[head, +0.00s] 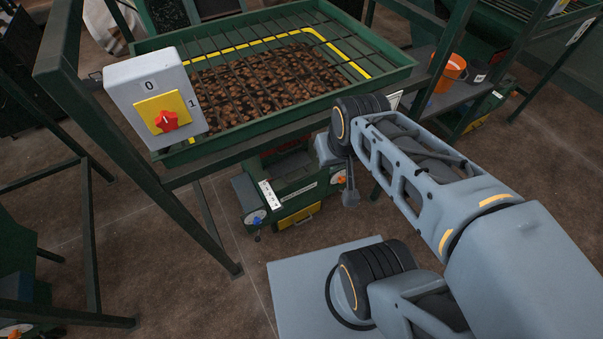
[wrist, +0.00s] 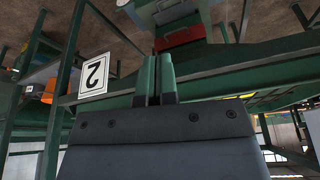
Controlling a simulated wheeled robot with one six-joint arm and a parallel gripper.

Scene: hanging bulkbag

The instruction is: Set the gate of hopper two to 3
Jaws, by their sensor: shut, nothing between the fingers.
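In the head view a green hopper (head: 300,123) holds brown lumps under a bar grid. Below it is a green machine (head: 290,185) with a white marked strip (head: 270,194), too small to read. A round dial (head: 255,217) with a blue knob is at its left, and an orange knob (head: 341,179) at its right. I cannot tell which part is the gate. In the wrist view a sign (wrist: 94,75) reads an upside-down 2. My gripper (wrist: 157,58) is shut and empty, its two fingers close together below the hopper's frame. In the head view its fingertips are not clear.
A grey switch box (head: 150,88) with a red knob on a yellow plate, marked 0 and 1, is on the hopper's left corner. Green frame legs (head: 90,110) stand close by. An orange bucket (head: 450,74) is on a shelf at the right. Open floor shows at the lower left.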

